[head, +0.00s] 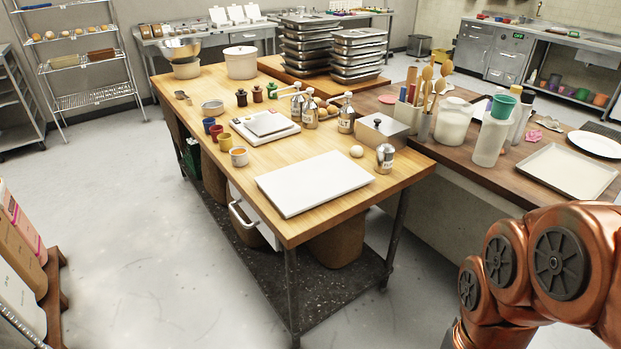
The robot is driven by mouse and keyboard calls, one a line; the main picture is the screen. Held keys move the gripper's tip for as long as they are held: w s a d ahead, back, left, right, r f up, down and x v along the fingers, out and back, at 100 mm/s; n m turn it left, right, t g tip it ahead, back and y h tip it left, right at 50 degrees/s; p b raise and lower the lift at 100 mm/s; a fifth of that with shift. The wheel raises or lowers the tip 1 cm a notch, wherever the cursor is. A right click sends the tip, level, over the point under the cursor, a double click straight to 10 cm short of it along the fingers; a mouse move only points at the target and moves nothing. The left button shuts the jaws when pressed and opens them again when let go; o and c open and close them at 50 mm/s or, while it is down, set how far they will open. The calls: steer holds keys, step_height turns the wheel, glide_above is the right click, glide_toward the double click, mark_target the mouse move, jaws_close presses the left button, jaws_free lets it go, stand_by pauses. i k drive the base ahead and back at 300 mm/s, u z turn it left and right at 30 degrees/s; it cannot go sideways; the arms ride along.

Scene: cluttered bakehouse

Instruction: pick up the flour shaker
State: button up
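A small metal shaker (385,159), which looks like the flour shaker, stands upright on the wooden worktable near its right edge. A white egg-like ball (356,151) is just left of it, and a steel box with a knob (382,133) stands close behind it. A white board (314,183) lies to its left and nearer to me. My copper-coloured arm shows at the lower right, well apart from the shaker. My gripper is out of the picture, so its state is hidden.
The wooden worktable (222,88) also holds pump bottles (346,114), a kitchen scale (266,126), cups and bowls. To the right, a darker counter carries a utensil holder, plastic bottles (492,138) and a tray (566,171). Stacked trays (306,47) stand behind. The floor left of the table is open.

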mark_target(386, 153)
steer(key=u, duration=0.3)
steer(key=k, duration=0.4)
steer(key=u, duration=1.25)
steer(key=i, duration=0.65)
steer(key=z, duration=1.1)
steer(key=i, duration=0.8)
steer(key=z, duration=0.15)
